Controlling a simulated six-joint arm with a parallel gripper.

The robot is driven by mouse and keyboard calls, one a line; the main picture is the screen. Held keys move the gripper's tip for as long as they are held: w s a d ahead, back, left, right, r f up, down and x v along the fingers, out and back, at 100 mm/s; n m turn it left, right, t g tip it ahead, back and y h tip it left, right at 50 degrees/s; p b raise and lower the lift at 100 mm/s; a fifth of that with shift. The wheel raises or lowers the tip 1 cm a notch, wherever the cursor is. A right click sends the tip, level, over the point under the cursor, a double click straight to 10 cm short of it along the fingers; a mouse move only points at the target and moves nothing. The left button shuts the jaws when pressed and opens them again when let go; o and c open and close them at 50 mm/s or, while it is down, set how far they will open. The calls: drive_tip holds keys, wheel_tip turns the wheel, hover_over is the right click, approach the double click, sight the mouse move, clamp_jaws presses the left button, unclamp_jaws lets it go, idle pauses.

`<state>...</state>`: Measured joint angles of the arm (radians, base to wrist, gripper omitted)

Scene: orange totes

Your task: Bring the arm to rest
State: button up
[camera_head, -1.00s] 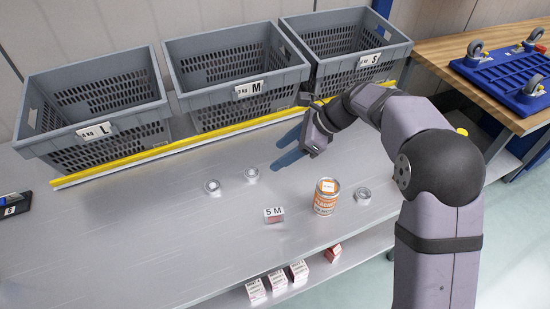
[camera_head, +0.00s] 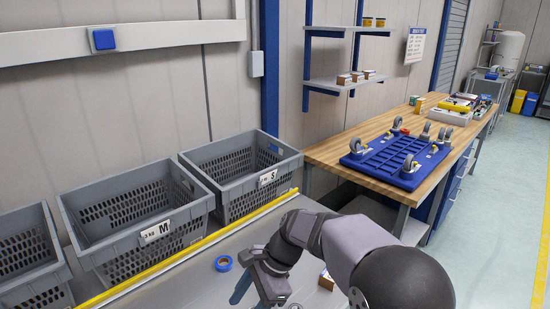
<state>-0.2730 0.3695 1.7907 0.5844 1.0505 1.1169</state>
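My arm reaches in from the lower right in the head view, bent over the grey metal table (camera_head: 196,281). My gripper (camera_head: 250,293) hangs low over the table near the bottom edge of the picture, its blue fingers pointing down. The fingers look apart with nothing between them; their tips are partly cut off by the picture edge. A blue ring (camera_head: 223,263) lies on the table just left of and behind the gripper. A small box (camera_head: 327,279) shows beside my forearm, partly hidden by it.
Grey crates labelled M (camera_head: 150,236) and S (camera_head: 262,181) stand behind a yellow rail (camera_head: 215,238); another crate (camera_head: 30,262) is at the far left. At right, a wooden bench (camera_head: 335,150) holds a blue wheeled frame (camera_head: 385,163). Shelves (camera_head: 340,82) hang above it.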

drive_tip(key=s+d+f+n+h, duration=0.2)
drive_tip(key=s+d+n, duration=0.4)
drive_tip(key=d, duration=0.5)
drive_tip(key=s+d+f+n+t+h, duration=0.1)
drive_tip(key=s+d+f+n+h, duration=0.2)
drive_tip(key=s+d+n, duration=0.4)
drive_tip(key=s+d+f, duration=0.1)
drive_tip(key=d, duration=0.3)
drive_tip(key=shift+s+d+f+h+b, duration=0.15)
drive_tip(key=shift+s+d+h+b, duration=0.15)
drive_tip(key=shift+d, duration=0.1)
drive_tip(key=shift+o, duration=0.5)
